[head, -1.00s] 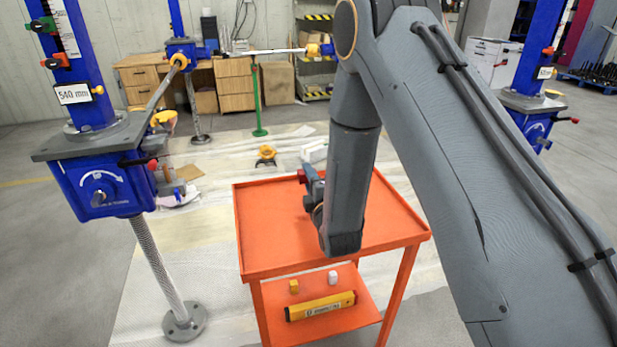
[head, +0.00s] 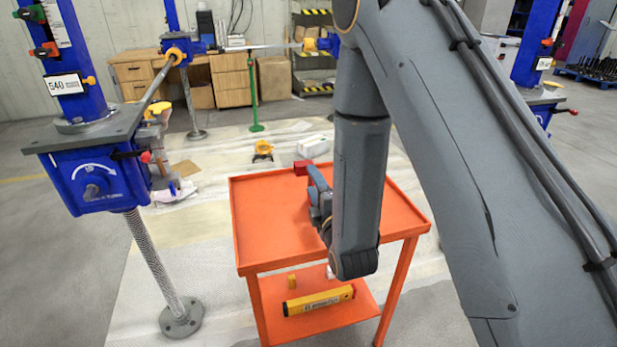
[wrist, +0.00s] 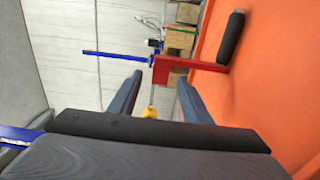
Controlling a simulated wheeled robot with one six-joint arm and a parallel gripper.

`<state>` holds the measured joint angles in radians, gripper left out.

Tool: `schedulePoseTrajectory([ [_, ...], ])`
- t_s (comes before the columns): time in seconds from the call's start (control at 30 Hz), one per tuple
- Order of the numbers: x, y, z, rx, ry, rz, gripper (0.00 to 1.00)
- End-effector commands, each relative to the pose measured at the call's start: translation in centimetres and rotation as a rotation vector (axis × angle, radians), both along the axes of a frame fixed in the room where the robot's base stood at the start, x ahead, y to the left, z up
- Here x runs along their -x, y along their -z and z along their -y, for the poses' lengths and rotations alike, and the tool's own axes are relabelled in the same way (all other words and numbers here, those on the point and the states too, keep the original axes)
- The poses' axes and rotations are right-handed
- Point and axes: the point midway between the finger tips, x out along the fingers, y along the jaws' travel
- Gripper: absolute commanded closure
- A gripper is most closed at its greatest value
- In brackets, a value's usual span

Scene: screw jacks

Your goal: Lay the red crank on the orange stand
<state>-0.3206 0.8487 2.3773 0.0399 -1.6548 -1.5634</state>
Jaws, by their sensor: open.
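The red crank (wrist: 190,65) with its black handle (wrist: 231,40) is at the orange tray surface in the wrist view. Its handle appears to lie against the tray. In the head view a red part of the crank (head: 301,167) shows at the far edge of the orange stand (head: 262,220); my arm hides some of the stand. My gripper (wrist: 159,79) is open, its two blue fingers spread. The crank's red end is just beyond the fingertips and looks clear of them. In the head view the gripper (head: 313,180) is low over the stand's top, partly hidden by my arm.
A blue screw jack (head: 95,180) stands at left, another (head: 540,70) at right. The left part of the tray top is bare.

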Motion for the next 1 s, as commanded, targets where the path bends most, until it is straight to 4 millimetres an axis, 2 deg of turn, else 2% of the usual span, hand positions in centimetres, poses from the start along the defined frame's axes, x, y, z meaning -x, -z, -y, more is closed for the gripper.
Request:
schedulePoseTrajectory([
  [0.1, 1.9, 0.1, 0.5, 0.0, 0.0, -0.001, 0.56],
  [0.23, 3.2, 0.1, 0.9, 0.0, 0.0, -0.001, 0.56],
  [0.4, 3.8, 0.0, 1.1, 0.0, 0.0, 0.001, 0.56],
  [0.57, 3.4, 0.1, 1.5, -0.027, 0.009, -0.042, 0.56],
  [0.67, 2.7, 0.7, 2.4, -0.091, 0.035, -0.148, 0.56],
  [0.8, 2.3, 2.0, 4.5, -0.24, 0.113, -0.38, 0.56],
  [1.0, 4.1, 3.6, 8.1, -0.471, 0.301, -0.712, 0.56],
])
